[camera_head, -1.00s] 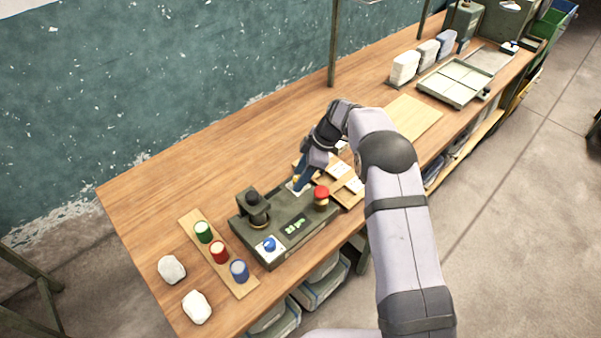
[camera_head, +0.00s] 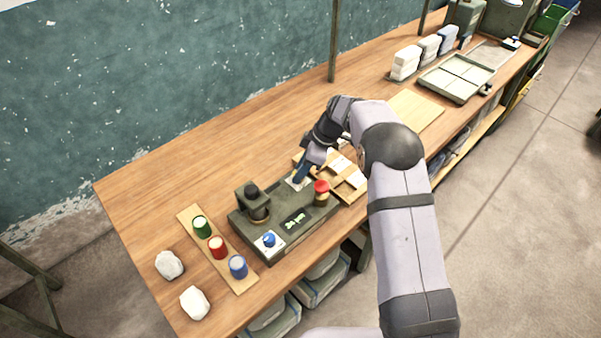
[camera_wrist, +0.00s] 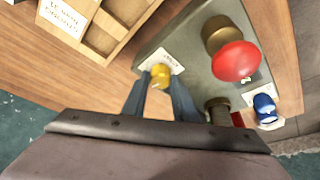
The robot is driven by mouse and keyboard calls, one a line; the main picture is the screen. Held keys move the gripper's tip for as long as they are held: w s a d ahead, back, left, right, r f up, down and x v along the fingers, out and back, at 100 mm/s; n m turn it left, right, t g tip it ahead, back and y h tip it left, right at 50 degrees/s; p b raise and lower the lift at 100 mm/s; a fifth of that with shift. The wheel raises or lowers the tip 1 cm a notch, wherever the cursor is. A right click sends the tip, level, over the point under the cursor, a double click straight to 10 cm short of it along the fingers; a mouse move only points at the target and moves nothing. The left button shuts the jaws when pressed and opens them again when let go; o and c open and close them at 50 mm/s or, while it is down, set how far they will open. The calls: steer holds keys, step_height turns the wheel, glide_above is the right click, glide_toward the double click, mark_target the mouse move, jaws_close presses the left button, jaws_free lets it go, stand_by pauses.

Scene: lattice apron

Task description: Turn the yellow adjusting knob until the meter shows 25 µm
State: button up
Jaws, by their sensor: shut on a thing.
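The yellow adjusting knob (camera_wrist: 160,74) sits on a white label plate at one end of the dark green gauge box (camera_head: 240,228). My gripper (camera_wrist: 160,88) is shut on the knob, with one blue-grey finger on each side of it in the wrist view. In the head view my gripper (camera_head: 298,182) reaches down onto the box's far right end, and its fingers hide the knob. The meter (camera_head: 295,221) is a small dark display with green digits on top of the box. Its digits are too small for me to read surely.
A red mushroom button (camera_head: 321,187) stands close beside my gripper. A blue knob (camera_head: 269,239) and a dark post (camera_head: 258,205) are on the same box. A wooden compartment tray (camera_head: 349,181) lies just right. Several coloured cups stand on a board at left.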

mark_target(308, 186)
steer(key=shift+s+m+t+b, duration=0.15)
steer(key=shift+m+t+b, duration=0.65)
steer(key=shift+m+b, duration=1.15)
steer(key=shift+m, duration=0.25)
steer(key=shift+h, duration=0.3)
steer(key=o, duration=1)
steer(key=shift+r, duration=0.1)
steer(key=shift+b+v, duration=0.95)
steer(key=shift+v, duration=2.65)
steer(key=shift+d, duration=0.1)
